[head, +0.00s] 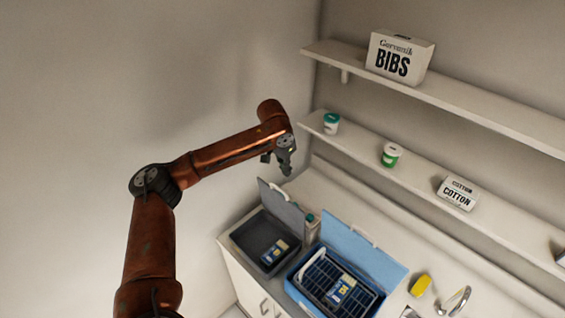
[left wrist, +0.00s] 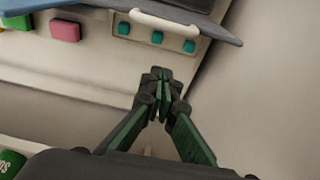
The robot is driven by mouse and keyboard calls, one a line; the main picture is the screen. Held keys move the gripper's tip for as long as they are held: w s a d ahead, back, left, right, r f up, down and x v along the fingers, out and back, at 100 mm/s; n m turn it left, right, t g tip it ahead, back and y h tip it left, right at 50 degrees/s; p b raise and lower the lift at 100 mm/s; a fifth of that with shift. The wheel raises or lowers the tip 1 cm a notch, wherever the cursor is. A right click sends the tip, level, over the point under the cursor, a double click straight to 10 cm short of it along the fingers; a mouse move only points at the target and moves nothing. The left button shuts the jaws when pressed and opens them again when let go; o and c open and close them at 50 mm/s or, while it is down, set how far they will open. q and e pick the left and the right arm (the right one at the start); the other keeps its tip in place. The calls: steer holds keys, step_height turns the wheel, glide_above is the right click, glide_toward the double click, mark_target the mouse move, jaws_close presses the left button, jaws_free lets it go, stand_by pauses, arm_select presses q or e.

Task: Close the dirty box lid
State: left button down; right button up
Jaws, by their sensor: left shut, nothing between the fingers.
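A grey box (head: 259,236) stands at the left end of the counter with its grey lid (head: 289,212) raised. A labelled pack lies inside it. A blue box (head: 301,291) stands beside it with its blue lid (head: 352,250) raised and a dark rack inside. I cannot read which box is the dirty one. My left gripper (head: 287,168) is shut and empty, in the air above and behind the grey lid. In the left wrist view my left gripper (left wrist: 162,85) points toward the counter's back, and the grey lid (left wrist: 215,27) with a pale handle shows at the top, apart from the fingers.
Small teal items (left wrist: 157,37) sit behind the grey lid. Shelves above the counter hold a BIBS box (head: 399,58), two tubs (head: 391,155) and a cotton box (head: 458,193). A yellow object (head: 420,286) and a tap (head: 458,300) are at the right.

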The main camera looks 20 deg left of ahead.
arm_select(q)
steer(key=s+f, duration=0.1)
steer(key=s+a+f+p, duration=0.1)
steer(key=s+f, duration=0.1)
steer(key=shift+f+p, duration=0.15)
steer(key=shift+p, duration=0.15)
arm_select(e)
steer(key=shift+w+r, duration=0.65)
steer(key=shift+r, duration=0.25)
arm_select(q)
steer(key=shift+f, duration=0.1)
